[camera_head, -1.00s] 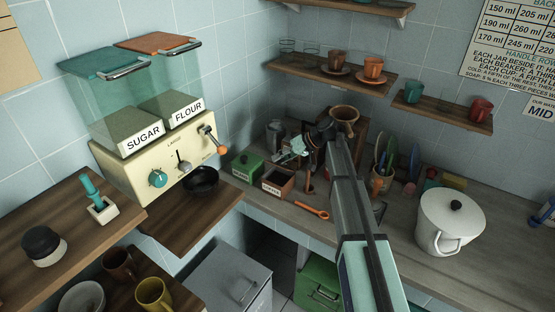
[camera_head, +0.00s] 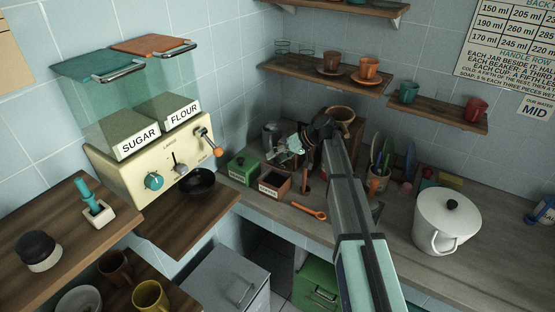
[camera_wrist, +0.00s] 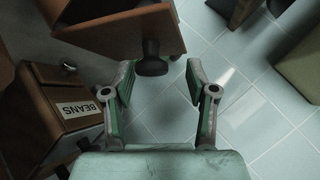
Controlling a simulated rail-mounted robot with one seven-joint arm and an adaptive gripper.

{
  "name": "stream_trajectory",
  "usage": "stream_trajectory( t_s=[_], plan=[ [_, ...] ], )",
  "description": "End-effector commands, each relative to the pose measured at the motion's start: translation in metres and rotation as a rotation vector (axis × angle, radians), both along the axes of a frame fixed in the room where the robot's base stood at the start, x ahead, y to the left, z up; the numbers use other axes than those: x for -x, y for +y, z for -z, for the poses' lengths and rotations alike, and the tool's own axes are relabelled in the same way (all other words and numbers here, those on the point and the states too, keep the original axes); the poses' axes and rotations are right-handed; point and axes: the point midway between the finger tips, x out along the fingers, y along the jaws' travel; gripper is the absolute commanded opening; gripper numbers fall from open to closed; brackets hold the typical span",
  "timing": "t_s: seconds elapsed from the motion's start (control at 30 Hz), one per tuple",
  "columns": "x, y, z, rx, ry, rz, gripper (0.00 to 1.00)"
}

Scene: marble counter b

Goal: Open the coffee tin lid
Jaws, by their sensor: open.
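A green tin (camera_head: 242,169) with a small dark knob on its closed lid stands on the counter by the wall. Beside it is an open-topped reddish-brown tin (camera_head: 274,182) with a pale label. I cannot read either label for certain. My gripper (camera_head: 287,146) is raised behind and to the right of these tins, apart from them. In the wrist view my gripper (camera_wrist: 159,78) is open with nothing held. A dark knob (camera_wrist: 152,60) on a brown wooden box (camera_wrist: 120,30) shows just beyond the fingertips. No green tin is recognisable in that view.
An orange spoon (camera_head: 308,210) lies at the counter's front. A metal jug (camera_head: 271,134) stands near my gripper; a white pot (camera_head: 446,222) stands at the right. Shelves hang above.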

Motion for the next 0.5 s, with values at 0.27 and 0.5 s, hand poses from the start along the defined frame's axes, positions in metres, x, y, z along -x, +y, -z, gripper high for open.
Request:
stream_trajectory(
  t_s=[0.27, 0.5],
  plan=[
    [0.0, 0.001, -0.05, -0.003, -0.004, -0.001, 0.57],
    [0.0, 0.001, -0.081, -0.002, -0.002, 0.0, 0.57]
  ],
)
